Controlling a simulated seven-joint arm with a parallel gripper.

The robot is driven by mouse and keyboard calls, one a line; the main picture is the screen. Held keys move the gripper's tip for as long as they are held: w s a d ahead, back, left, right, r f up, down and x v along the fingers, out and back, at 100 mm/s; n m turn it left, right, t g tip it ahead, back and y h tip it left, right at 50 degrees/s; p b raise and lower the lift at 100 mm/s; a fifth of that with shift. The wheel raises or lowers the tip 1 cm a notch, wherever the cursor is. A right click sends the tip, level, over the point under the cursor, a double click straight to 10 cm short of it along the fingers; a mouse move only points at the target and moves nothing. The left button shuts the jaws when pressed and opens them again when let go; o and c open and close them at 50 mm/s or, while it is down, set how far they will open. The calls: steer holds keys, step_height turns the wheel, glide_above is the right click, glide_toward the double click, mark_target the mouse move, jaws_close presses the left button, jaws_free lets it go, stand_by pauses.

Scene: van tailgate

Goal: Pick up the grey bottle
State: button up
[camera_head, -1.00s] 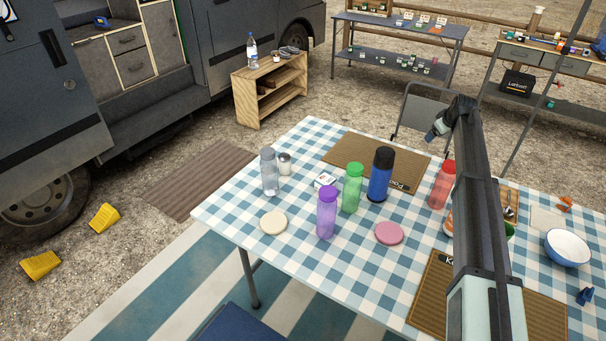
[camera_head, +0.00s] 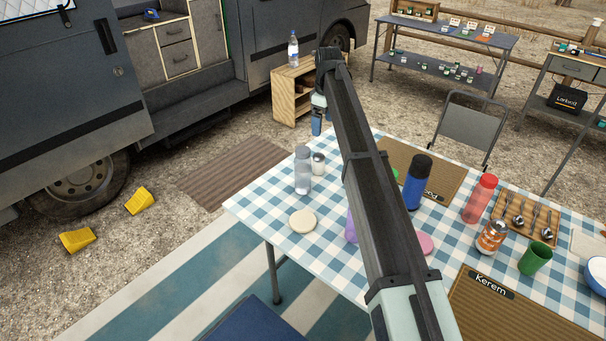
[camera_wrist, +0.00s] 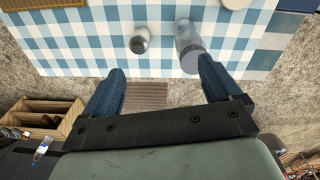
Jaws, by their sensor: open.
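The grey bottle (camera_head: 303,171) stands upright near the left corner of the checked table (camera_head: 258,211). It is see-through with a grey lid. In the wrist view the grey bottle (camera_wrist: 188,45) is seen from above, beyond the fingertips and toward the right finger. My gripper (camera_head: 318,122) is above and behind the bottle in the head view, apart from it. In the wrist view my gripper (camera_wrist: 160,78) has its two blue fingers wide apart with nothing between them.
A shaker with a metal top (camera_head: 318,164) stands close beside the bottle, and also shows in the wrist view (camera_wrist: 139,41). A cream disc (camera_head: 302,221) lies in front. A purple bottle (camera_head: 350,228) is partly hidden by my arm. A blue bottle (camera_head: 417,182) stands further right.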

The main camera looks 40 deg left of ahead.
glide_toward(302, 149)
steer(key=shift+n+h, duration=0.3)
steer(key=shift+n, duration=0.1)
step_height(302, 149, down, 6)
steer(key=shift+w+d+f, duration=0.15)
steer(key=shift+d+f, duration=0.05)
steer(key=shift+f, duration=0.05)
steer(key=shift+a+f, duration=0.2)
steer(key=shift+f, duration=1.25)
steer(key=shift+a+f, duration=0.15)
steer(key=shift+f, duration=1.35)
steer(key=shift+c, duration=0.2)
jaws_close()
